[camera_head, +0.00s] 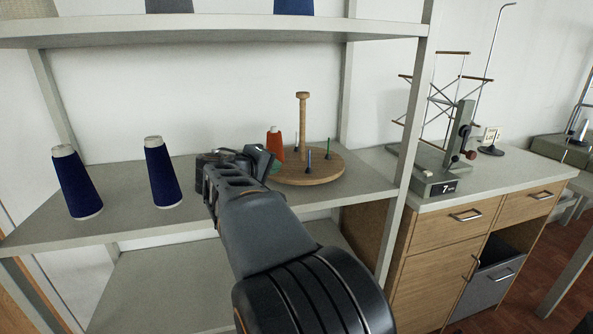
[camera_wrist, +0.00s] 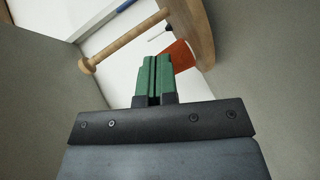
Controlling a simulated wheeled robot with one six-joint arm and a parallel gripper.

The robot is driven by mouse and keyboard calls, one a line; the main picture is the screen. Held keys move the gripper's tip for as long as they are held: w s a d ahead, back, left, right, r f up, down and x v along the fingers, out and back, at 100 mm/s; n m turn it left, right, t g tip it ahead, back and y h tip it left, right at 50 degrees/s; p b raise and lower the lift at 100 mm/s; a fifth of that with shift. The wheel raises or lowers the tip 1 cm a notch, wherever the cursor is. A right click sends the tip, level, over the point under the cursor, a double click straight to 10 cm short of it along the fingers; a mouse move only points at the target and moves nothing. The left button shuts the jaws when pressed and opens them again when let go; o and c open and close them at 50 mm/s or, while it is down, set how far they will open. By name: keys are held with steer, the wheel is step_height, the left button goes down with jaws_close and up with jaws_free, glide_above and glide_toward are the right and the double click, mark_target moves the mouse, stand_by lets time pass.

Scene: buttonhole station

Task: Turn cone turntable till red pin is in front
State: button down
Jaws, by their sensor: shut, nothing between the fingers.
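The turntable is a round wooden disc (camera_head: 328,173) on the shelf with a tall wooden post (camera_head: 303,115) at its middle. A blue pin (camera_head: 309,161) stands toward the front, a green pin (camera_head: 329,150) at the right and a dark pin (camera_head: 296,153) near the post. An orange-red cone (camera_head: 276,142) stands at the left. I see no bare red pin. My gripper (camera_head: 274,166) is at the disc's left edge, in front of the cone; contact is unclear. In the wrist view its green fingers (camera_wrist: 154,74) are shut and empty, beside the cone (camera_wrist: 181,56) and disc (camera_wrist: 201,30).
Two dark blue cones (camera_head: 75,182) (camera_head: 161,172) stand on the same shelf (camera_head: 120,220) to the left. An upper shelf (camera_head: 220,27) hangs above. A shelf upright (camera_head: 408,150) stands right of the turntable, before a cabinet with a winder (camera_head: 437,170).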

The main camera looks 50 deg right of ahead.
mark_target(299, 175)
steer(key=x, duration=0.6)
steer(key=shift+s+d+f, duration=0.2)
steer(key=shift+s+d, duration=0.05)
steer(key=shift+d, duration=0.05)
steer(key=shift+s+d+f+b, duration=0.3)
steer(key=shift+s+d+f, duration=0.05)
steer(key=shift+s+d, duration=0.35)
steer(key=shift+s+d+f, duration=0.25)
steer(key=shift+s+d, duration=0.15)
